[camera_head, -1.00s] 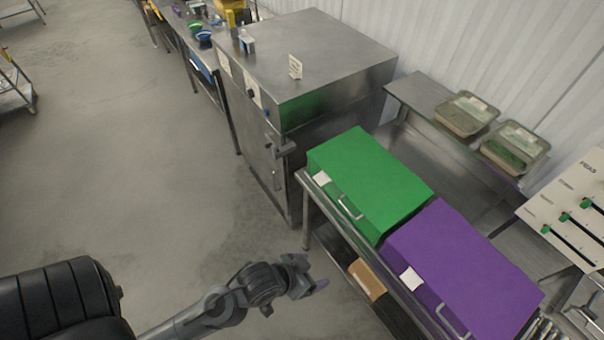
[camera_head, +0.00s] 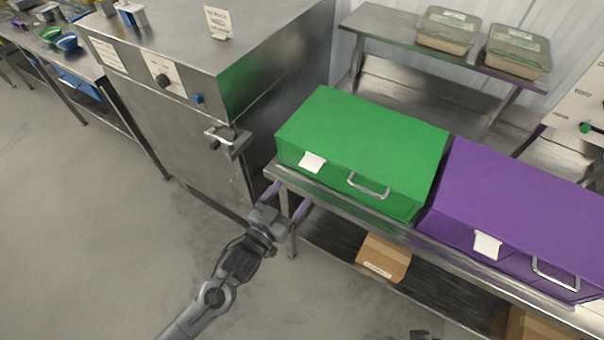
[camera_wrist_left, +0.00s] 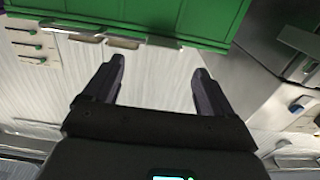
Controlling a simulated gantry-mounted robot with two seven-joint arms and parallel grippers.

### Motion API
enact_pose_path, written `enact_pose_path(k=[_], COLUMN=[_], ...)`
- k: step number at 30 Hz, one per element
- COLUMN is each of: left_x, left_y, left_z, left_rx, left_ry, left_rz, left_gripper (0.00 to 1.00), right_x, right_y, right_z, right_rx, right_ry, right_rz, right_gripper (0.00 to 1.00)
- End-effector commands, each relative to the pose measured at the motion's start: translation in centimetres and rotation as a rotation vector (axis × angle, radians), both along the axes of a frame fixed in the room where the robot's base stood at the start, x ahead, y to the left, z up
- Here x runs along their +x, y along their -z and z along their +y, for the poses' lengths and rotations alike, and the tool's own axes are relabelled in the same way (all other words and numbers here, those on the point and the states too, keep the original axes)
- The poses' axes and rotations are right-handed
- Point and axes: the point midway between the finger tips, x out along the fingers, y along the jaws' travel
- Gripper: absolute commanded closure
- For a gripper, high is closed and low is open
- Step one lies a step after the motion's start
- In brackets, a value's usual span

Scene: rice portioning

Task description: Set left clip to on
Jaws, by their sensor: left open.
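A white panel (camera_head: 590,100) with green slider clips is cut off at the right edge of the head view; one green clip (camera_head: 585,127) shows. The same panel (camera_wrist_left: 17,42) seems to show at the upper left of the left wrist view, with several green clips (camera_wrist_left: 38,47) in slots. Which is the left clip and its setting, I cannot tell. My left gripper (camera_head: 290,197) is open and empty, in front of the table corner below the green box, far from the panel. Its two fingers (camera_wrist_left: 158,65) stand apart in the wrist view.
A green box (camera_head: 370,135) and a purple box (camera_head: 530,200) with handles stand on a metal table. A steel cabinet (camera_head: 190,130) is on the left. Two trays (camera_head: 447,30) sit on a shelf behind. A cardboard box (camera_head: 383,258) lies below. The floor at left is clear.

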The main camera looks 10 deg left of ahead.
Motion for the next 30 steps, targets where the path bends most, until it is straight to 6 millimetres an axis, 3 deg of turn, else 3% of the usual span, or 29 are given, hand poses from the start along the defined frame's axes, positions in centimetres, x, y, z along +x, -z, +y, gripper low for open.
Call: enact_pose_path(k=[8,21,30], left_x=[2.5,8.7,10.2], left_y=[-0.3,-0.2,-0.2], left_z=[-0.8,-3.4,-4.0], left_rx=[0.0,0.0,-0.001], left_ry=[-0.002,-0.001,-0.001], left_rz=[-0.012,-0.011,-0.01], left_gripper=[0.15,0.15,0.15], right_x=[0.0,0.2,0.2], right_y=[0.3,0.6,0.7], right_z=[0.1,0.4,0.4], right_rx=[0.002,0.012,0.012], right_ry=[-0.001,0.004,0.005], right_rz=[-0.003,-0.006,-0.006], right_gripper=[0.32,0.32,0.32])
